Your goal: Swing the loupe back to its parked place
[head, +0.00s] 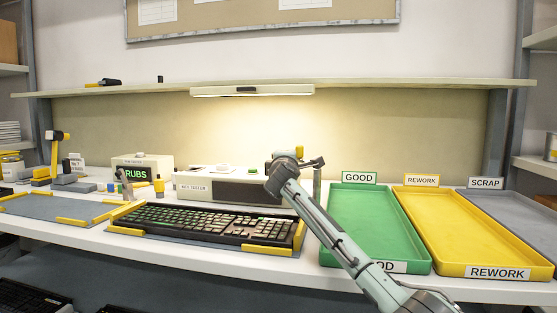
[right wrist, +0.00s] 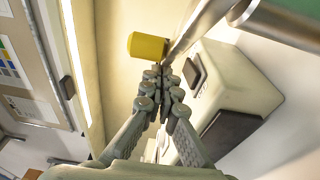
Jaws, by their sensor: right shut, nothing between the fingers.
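What I take for the loupe's yellow grip (head: 299,152) shows just above my right gripper (head: 292,162) in the head view. In the right wrist view the yellow grip (right wrist: 147,45) lies just beyond the fingertips (right wrist: 164,75), beside a thin metal rod (right wrist: 200,28). The gripper is shut with nothing between its fingers; I cannot tell whether it touches the grip or rod. An upright grey post (head: 317,187) stands right of the gripper. The lens cannot be made out. My left gripper is not in view.
A keyboard (head: 205,222) lies in front. Green GOOD (head: 370,262), yellow REWORK (head: 450,235) and grey SCRAP (head: 515,215) trays are on the right. A lamp (head: 252,90) hangs under the shelf above.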

